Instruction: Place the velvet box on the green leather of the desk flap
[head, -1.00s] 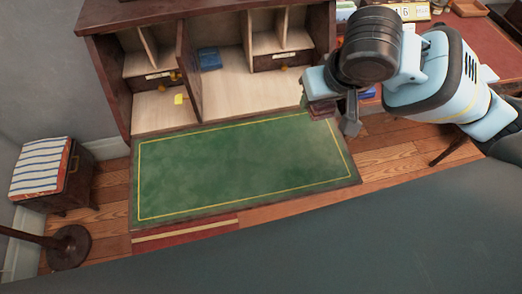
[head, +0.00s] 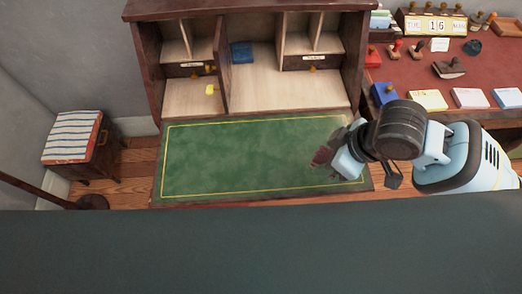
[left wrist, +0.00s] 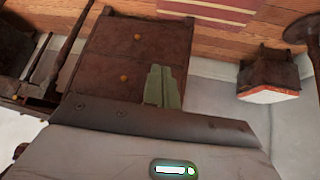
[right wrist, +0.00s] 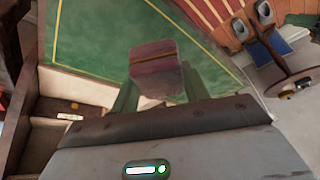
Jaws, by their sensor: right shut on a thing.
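The velvet box, dark red with a brownish band, is between the fingers of my right gripper (right wrist: 157,98) in the right wrist view (right wrist: 156,75). In the head view the box (head: 322,156) shows small and partly hidden by the gripper, over the right part of the green leather (head: 240,158). I cannot tell whether it touches the leather. The leather has a yellow line border and lies bare on the lowered desk flap. My left gripper (left wrist: 163,86) has its fingers together and empty in the left wrist view, with brown drawers beyond; it is outside the head view.
The desk's open compartments (head: 285,88) rise behind the flap, with a blue item (head: 241,53) inside and a yellow tag (head: 210,90) at a small door. A red-topped desk (head: 440,70) with stamps and cards stands right. A striped stool (head: 72,135) is at left.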

